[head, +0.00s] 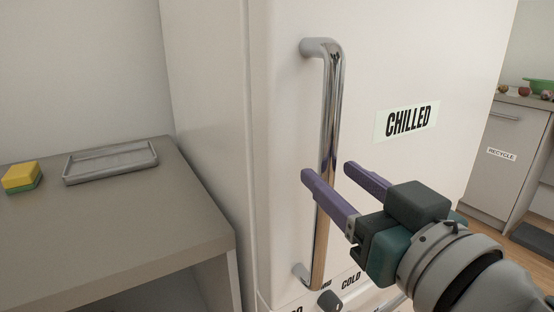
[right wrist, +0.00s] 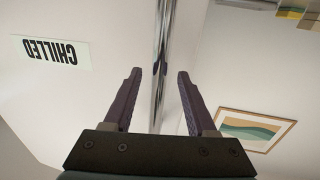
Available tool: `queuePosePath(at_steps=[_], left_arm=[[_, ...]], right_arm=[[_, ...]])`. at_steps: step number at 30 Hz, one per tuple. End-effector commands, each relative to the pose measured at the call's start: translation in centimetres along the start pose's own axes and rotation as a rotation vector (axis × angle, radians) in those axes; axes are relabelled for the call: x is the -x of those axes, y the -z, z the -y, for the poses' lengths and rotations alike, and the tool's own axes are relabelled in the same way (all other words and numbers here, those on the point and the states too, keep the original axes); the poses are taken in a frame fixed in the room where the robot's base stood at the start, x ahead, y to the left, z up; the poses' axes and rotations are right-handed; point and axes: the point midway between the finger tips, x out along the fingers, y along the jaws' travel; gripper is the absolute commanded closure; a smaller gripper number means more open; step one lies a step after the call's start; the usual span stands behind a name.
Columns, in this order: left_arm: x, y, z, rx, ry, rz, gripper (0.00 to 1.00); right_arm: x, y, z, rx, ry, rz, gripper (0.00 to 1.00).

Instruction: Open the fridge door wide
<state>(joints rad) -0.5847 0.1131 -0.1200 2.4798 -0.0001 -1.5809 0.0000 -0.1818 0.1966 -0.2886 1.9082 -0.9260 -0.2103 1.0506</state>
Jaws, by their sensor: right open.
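The white fridge door (head: 285,110) fills the middle of the head view and looks shut. It bears a CHILLED label (head: 407,120), which shows upside down in the right wrist view (right wrist: 55,52). A vertical chrome bar handle (head: 330,110) runs down its left side. My right gripper (head: 325,168) is open, its purple fingers at the lower half of the handle. In the right wrist view the handle (right wrist: 160,70) shows between the two fingers, with gaps on both sides. My left gripper is not in view.
A grey-brown counter (head: 130,235) stands left of the fridge, with a grey tray (head: 110,162) and a yellow-and-green sponge (head: 22,177). Below the handle are a dark knob (head: 330,300) and a COLD label. At right is a cabinet labelled RECYCLE (head: 500,140).

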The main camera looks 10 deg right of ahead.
Motion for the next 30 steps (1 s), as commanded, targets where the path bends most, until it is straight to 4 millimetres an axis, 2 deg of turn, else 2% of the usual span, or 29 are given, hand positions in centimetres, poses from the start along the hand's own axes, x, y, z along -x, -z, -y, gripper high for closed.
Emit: queuePosePath(at_steps=[3, 6, 17, 30], left_arm=[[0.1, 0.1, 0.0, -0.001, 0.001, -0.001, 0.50], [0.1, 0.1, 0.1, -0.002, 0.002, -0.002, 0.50], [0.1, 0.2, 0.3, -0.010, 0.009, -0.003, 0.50], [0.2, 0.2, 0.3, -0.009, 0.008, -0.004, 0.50]], right_arm=[[-1.6, 0.1, 0.0, 0.002, 0.000, -0.001, 0.43], [-2.4, 0.0, 0.0, 0.003, -0.001, 0.000, 0.43], [-2.9, 0.0, 0.0, 0.001, -0.001, 0.001, 0.43], [-2.9, 0.0, 0.0, 0.001, -0.001, 0.001, 0.93]])
